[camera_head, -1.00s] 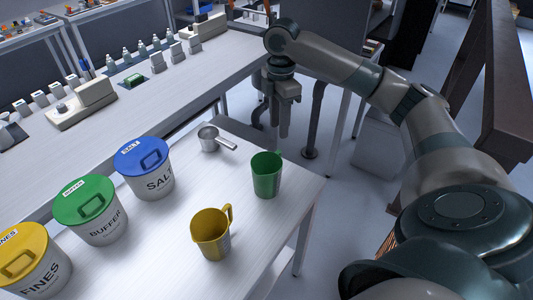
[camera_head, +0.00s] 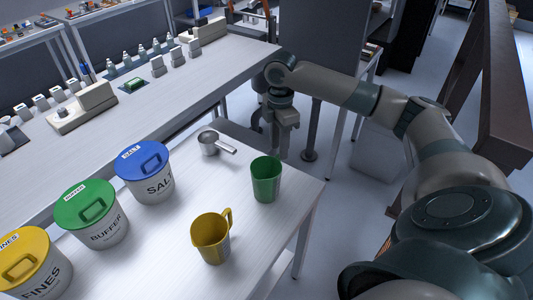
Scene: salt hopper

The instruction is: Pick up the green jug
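The green jug (camera_head: 266,181) stands upright near the right end of the white table, in the head view. My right gripper (camera_head: 281,148) points down just behind the jug, beyond the table's far right edge. Its fingers are seen side-on and partly behind the jug's rim, so their opening does not show. It does not appear to hold the jug. My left gripper is not in view.
A yellow jug (camera_head: 209,240) stands in front of the green jug, and a metal scoop (camera_head: 211,143) lies behind it. Lidded tubs marked SALT (camera_head: 154,183), BUFFER (camera_head: 101,227) and FINES (camera_head: 40,279) line the left. Bare tabletop (camera_head: 170,240) lies between.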

